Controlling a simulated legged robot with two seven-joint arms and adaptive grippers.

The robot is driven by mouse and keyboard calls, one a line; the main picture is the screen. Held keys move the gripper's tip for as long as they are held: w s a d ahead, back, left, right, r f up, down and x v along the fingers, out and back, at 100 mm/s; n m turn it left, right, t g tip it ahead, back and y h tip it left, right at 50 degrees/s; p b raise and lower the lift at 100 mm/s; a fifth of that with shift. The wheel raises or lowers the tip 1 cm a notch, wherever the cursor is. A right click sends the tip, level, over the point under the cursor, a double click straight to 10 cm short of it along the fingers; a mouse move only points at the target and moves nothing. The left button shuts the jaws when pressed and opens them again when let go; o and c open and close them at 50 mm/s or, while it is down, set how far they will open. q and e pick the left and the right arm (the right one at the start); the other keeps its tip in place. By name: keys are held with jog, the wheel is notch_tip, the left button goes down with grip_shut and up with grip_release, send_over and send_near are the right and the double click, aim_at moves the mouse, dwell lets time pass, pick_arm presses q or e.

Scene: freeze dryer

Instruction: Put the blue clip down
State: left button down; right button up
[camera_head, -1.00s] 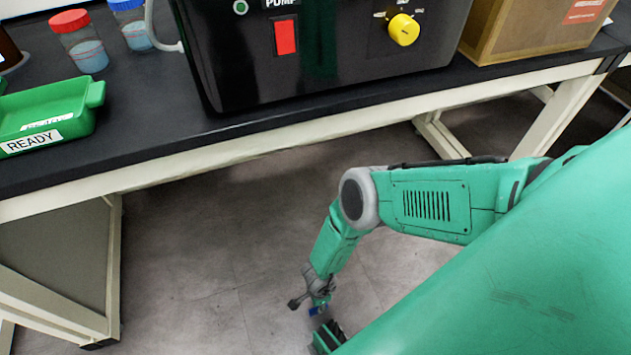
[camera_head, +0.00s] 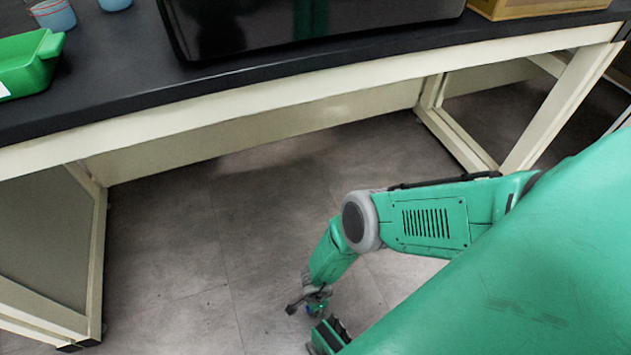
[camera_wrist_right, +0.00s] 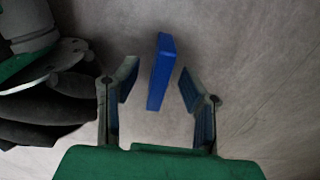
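The blue clip (camera_wrist_right: 161,72) is a flat blue bar in the right wrist view, between the fingertips of my right gripper (camera_wrist_right: 157,85). A gap shows on each side of it, so neither finger touches it. The gripper is open. Grey floor lies behind the clip; I cannot tell whether the clip rests on it or is in the air. In the head view my right gripper (camera_head: 308,304) is low over the floor in front of the bench, too small to show the clip clearly. My left gripper is not in view.
The black-topped bench (camera_head: 110,92) crosses the head view, with a green tray (camera_head: 28,68) at left, a black pump unit (camera_head: 300,25) and a cardboard box (camera_head: 535,6) on it. The floor (camera_head: 185,270) under and before the bench is clear.

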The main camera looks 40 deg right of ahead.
jog(key=c, duration=0.8)
jog(key=shift+c, duration=0.2)
